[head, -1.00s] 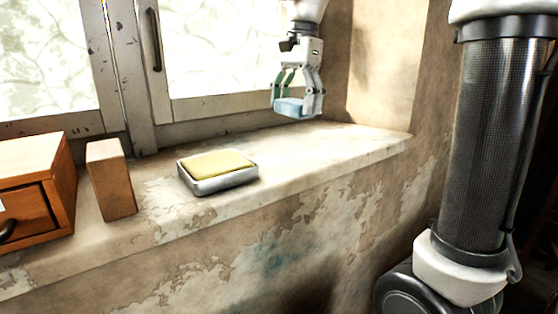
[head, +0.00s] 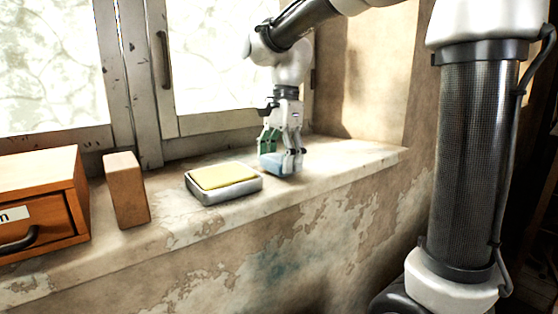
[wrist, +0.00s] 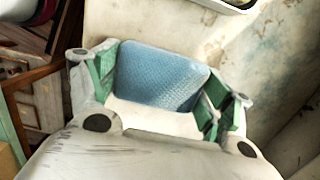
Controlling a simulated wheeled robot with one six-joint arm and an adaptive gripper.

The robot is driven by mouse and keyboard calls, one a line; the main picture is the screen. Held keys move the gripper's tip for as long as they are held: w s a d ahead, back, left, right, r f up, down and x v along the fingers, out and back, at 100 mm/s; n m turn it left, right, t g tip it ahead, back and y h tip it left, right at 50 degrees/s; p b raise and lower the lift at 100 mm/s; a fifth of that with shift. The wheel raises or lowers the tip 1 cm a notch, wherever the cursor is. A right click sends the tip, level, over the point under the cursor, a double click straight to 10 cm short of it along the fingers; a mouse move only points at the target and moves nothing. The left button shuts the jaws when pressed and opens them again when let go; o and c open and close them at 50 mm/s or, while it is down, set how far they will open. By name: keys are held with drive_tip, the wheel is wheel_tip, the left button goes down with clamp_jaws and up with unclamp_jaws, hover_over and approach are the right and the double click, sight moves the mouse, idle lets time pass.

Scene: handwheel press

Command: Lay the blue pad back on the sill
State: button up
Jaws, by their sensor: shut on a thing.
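The blue pad (head: 272,162) is between the fingers of my gripper (head: 282,162), at or just above the sill (head: 345,160), right of the metal tray. I cannot tell whether the pad touches the sill. In the wrist view the textured blue pad (wrist: 160,76) lies between the green-lined fingertips of my gripper (wrist: 158,90), which is shut on it. The fingers hide the pad's right end in the head view.
A metal tray (head: 228,193) holding a yellow sponge (head: 222,176) stands left of my gripper. Further left are an upright wooden block (head: 127,190) and a wooden drawer box (head: 40,170). The window (head: 240,60) is close behind. The sill's right end is clear.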

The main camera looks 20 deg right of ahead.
drive_tip(key=shift+f, duration=0.25)
drive_tip(key=o, duration=0.9)
drive_tip(key=shift+o, duration=0.2)
wheel_tip(320, 180, up, 12)
drive_tip(key=d, duration=0.1)
drive_tip(key=s+d+f+n+t, duration=0.2)
drive_tip(key=s+d+f+n, duration=0.5)
drive_tip(key=s, duration=0.2)
drive_tip(key=s+d+f+n+t+h, duration=0.1)
drive_tip(key=s+d+f+n+t, duration=0.1)
drive_tip(key=s+d+f+n, duration=0.5)
drive_tip(key=s+f, duration=0.1)
drive_tip(key=s, duration=0.2)
drive_tip(key=shift+t, duration=0.4)
